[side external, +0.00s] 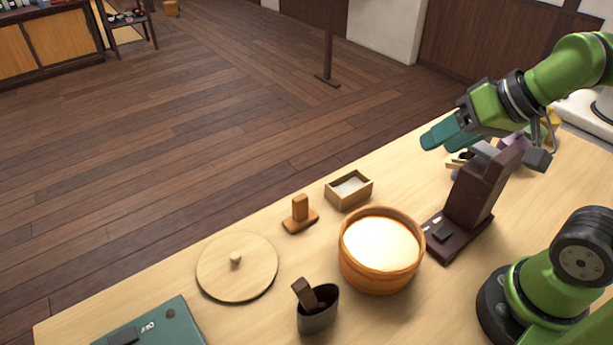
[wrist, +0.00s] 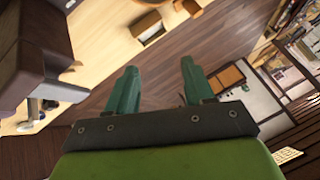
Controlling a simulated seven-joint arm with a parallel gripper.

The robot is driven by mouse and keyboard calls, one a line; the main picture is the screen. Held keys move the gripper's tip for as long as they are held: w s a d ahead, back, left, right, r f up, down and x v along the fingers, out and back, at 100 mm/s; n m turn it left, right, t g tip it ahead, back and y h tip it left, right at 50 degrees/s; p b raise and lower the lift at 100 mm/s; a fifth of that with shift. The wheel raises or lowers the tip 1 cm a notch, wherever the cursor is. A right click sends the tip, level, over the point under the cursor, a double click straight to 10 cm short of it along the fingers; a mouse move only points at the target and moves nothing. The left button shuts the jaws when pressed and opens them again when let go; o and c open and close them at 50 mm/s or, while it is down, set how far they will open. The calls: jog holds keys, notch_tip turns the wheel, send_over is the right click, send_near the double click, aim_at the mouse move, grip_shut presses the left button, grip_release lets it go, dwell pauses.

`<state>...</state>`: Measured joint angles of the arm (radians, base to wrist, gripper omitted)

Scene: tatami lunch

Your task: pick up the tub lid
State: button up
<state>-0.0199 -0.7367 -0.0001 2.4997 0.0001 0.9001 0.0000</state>
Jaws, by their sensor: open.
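The tub lid (side external: 237,272) is a round, pale wooden disc with a small knob (side external: 235,258) on top. It lies flat on the table at the left in the side view, apart from the round wooden tub (side external: 381,262), which is full of something white. My gripper (side external: 428,138) is at the upper right, raised and far from the lid, with its teal fingers pointing left. In the wrist view the two fingers (wrist: 158,80) stand apart with nothing between them. I cannot make out the lid in the wrist view.
A dark brown upright device (side external: 474,205) stands beside the tub, below my arm. Behind the tub are a small wooden box (side external: 349,189) and a wooden stamp-like block (side external: 300,215). A dark cup (side external: 318,312) and a teal flat case (side external: 155,328) are near the lid.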

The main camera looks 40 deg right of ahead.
jog(key=w+a+n+g, duration=0.3)
jog(key=w+a+n, duration=0.2)
jog(key=w+a, duration=0.25)
jog(key=n+g+h, duration=0.2)
jog(key=n+g, duration=0.2)
jog(key=n, duration=2.2)
send_over(235, 254)
notch_tip(235, 254, down, 6)
notch_tip(235, 254, down, 16)
jog(key=shift+r, duration=0.2)
jog(key=shift+r, duration=0.1)
grip_shut()
